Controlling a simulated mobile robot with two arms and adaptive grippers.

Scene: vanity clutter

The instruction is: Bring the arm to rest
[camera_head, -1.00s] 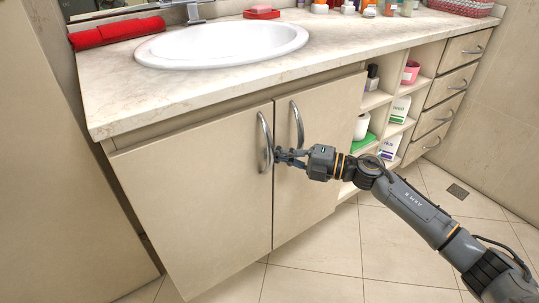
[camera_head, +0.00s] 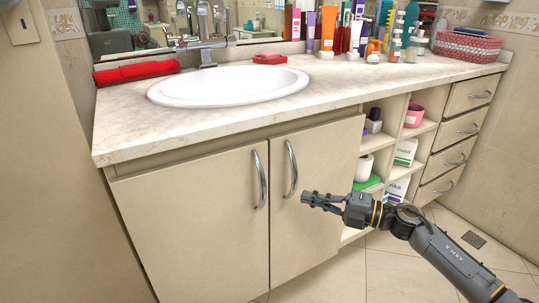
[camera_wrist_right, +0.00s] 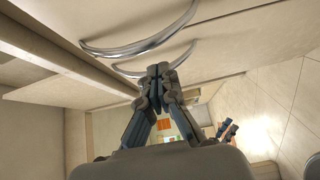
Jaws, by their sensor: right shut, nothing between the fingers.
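My right gripper (camera_head: 308,200) is in front of the right cabinet door (camera_head: 312,235), a little right of and below that door's curved handle (camera_head: 291,168). Its fingers are closed together with nothing between them. In the right wrist view my gripper (camera_wrist_right: 158,70) also shows with its fingertips together, and the metal handles (camera_wrist_right: 140,45) lie beyond them. The gripper appears apart from the handles. My right arm (camera_head: 440,255) reaches in from the lower right. My left gripper is not in view.
The left door (camera_head: 195,220) has its own handle (camera_head: 260,180); both doors look shut. Open shelves (camera_head: 385,150) with boxes and drawers (camera_head: 462,130) stand to the right. The counter (camera_head: 120,130) holds a white sink (camera_head: 230,88), a red towel (camera_head: 136,71) and bottles. Tiled floor (camera_head: 390,285) is free.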

